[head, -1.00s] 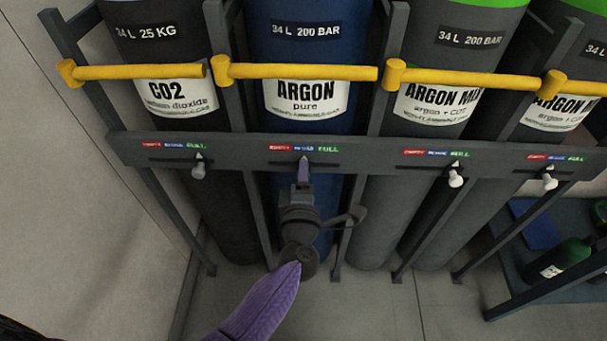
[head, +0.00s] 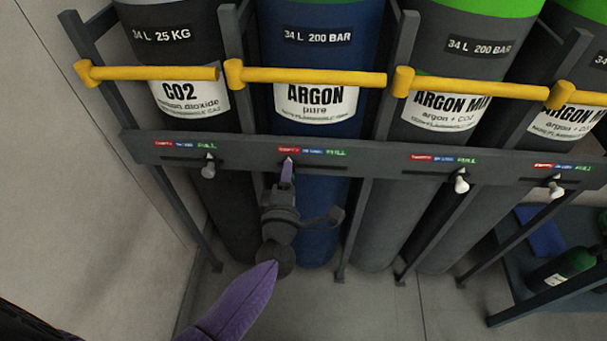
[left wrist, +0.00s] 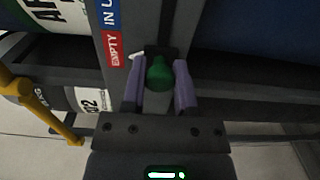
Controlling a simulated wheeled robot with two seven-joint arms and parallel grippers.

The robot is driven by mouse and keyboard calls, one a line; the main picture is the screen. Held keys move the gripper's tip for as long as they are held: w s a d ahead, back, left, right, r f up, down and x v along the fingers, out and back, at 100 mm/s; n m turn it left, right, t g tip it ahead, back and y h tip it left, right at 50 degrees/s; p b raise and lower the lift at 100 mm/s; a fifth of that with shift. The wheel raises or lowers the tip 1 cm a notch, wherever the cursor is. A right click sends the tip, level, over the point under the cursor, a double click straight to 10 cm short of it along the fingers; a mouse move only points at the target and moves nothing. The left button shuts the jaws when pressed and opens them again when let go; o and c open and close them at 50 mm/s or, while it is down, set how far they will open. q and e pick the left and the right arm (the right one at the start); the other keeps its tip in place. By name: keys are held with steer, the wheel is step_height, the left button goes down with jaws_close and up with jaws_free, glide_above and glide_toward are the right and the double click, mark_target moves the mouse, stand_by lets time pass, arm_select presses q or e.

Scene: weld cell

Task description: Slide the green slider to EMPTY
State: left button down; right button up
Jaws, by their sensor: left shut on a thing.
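The green slider (left wrist: 160,74) shows as a rounded green knob in the left wrist view, between the two purple fingers of my left gripper (left wrist: 160,90). My left gripper is shut on it. In the head view the left gripper (head: 287,173) is at the rail below the ARGON pure cylinder and hides the knob. The slider's white pointer (left wrist: 136,56) is beside the red EMPTY label (left wrist: 112,55). In the head view the pointer is under the red part of the label strip (head: 313,152). My right gripper is not in view.
Yellow bars (head: 310,76) cross the cylinders. A low shelf (head: 500,260) stands at the right. A wall is close on the left.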

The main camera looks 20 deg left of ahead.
arm_select(q)
steer(key=shift+a, duration=0.15)
steer(key=shift+c, duration=1.8)
jaws_free()
steer(key=shift+a, duration=0.15)
steer(key=p+v, duration=0.2)
steer(key=v, duration=0.8)
